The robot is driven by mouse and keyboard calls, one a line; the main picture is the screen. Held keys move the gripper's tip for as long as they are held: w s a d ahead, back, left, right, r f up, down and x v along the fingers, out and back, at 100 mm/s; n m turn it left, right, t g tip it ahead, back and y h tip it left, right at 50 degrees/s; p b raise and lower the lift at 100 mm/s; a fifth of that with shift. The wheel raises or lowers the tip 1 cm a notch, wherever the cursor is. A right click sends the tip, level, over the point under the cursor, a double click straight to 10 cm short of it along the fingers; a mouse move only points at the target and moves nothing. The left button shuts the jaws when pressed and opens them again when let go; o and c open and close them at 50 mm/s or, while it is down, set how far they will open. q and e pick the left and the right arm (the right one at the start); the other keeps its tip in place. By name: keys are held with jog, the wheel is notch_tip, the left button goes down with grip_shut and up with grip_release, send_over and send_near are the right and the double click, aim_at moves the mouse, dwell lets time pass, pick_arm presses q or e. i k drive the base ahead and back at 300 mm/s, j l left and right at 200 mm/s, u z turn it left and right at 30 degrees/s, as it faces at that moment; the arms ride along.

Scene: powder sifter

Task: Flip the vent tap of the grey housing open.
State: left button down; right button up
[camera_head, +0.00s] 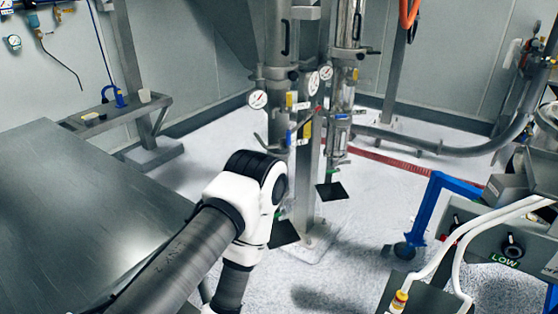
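A grey housing (520,238) with dark knobs and the word LOW on its face stands at the right edge, partly cut off. I cannot tell for sure whether it is the task's grey housing, nor make out a vent tap on it. Steel upright tubes (279,95) with gauges, small levers and coloured tags stand at the centre; they may also carry taps. My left arm comes in from the lower left, bends in front of the tubes and runs down out of the picture. Neither of my grippers is in view.
A bare steel table (90,210) fills the left. A blue frame (428,210) and white hoses (455,245) are at the right, by the housing. A wall bench (125,108) holds small items. Light speckled floor (355,240) is open between the tubes and the blue frame.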

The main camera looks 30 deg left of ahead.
aim_at(288, 94)
jog(key=u, duration=1.7)
jog(key=k+l+u, duration=0.2)
jog(key=l+u, duration=0.2)
jog(key=k+l, duration=0.1)
jog(key=l, duration=0.15)
jog(key=k+l, duration=0.1)
jog(key=l, duration=0.15)
jog(key=i+j, duration=0.1)
jog(key=i, duration=0.35)
